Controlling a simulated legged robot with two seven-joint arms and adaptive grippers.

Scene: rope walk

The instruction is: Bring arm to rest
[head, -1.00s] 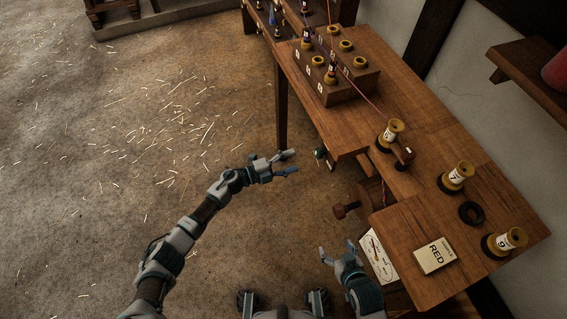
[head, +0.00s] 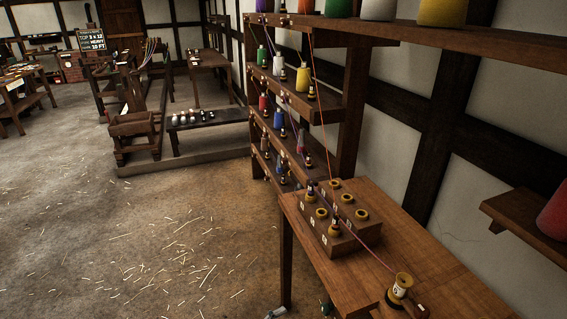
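Only a small grey tip of my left gripper (head: 276,313) shows at the bottom edge of the head view, beside the leg of the wooden bench (head: 370,215). The rest of it is cut off, so its opening is hidden. It appears empty of anything visible at that tip.
A red thread runs from the rack (head: 345,110) of coloured spools. Benches stand far back.

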